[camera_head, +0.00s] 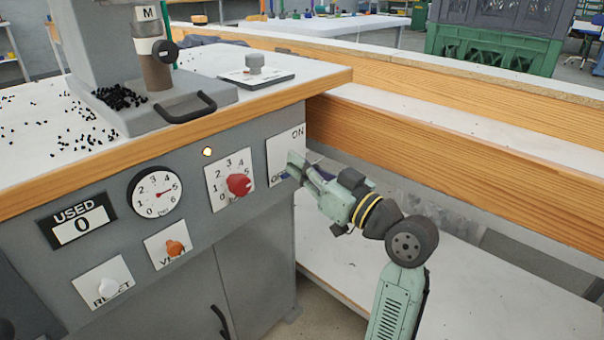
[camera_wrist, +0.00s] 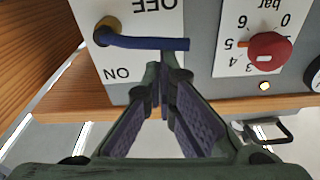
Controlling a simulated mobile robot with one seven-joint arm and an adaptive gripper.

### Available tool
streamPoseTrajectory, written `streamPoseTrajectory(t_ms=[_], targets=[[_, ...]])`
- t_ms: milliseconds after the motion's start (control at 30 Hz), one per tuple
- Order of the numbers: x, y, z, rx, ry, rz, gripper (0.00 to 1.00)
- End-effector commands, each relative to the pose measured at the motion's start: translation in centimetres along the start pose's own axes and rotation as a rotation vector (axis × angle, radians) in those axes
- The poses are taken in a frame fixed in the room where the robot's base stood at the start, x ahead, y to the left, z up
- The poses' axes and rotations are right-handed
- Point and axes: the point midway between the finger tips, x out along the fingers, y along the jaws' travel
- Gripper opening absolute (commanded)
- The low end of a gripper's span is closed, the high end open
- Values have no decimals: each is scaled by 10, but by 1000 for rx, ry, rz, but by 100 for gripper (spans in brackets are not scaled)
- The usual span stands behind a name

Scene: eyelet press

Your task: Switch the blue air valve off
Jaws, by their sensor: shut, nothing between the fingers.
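The blue air valve lever (camera_wrist: 145,42) sits on a white plate (camera_wrist: 135,88) marked ON and OFF. In the wrist view, which is upside down, it runs from a brass pivot (camera_wrist: 107,30) at left to a free end at right, nearly level. It lies between the two words, alongside OFF. My gripper (camera_wrist: 168,66) is shut and empty, its fingertips close to the lever's free half; I cannot tell whether they touch.
A red pressure knob (camera_head: 239,184) sits left of the plate, with a round gauge (camera_head: 156,192) beyond it. An orange vent knob (camera_head: 175,247) and white reset knob (camera_head: 108,287) are lower. A wooden rail (camera_head: 440,145) runs close on the right.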

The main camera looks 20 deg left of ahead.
Motion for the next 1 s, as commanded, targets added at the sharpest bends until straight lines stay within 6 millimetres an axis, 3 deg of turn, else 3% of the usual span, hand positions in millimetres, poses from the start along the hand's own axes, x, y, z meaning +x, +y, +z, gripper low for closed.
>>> streamPoseTrajectory(t_ms=[767,1000], targets=[[0,-1,4,2,0,0,0],[13,-2,-17,1,-1,-1,0]])
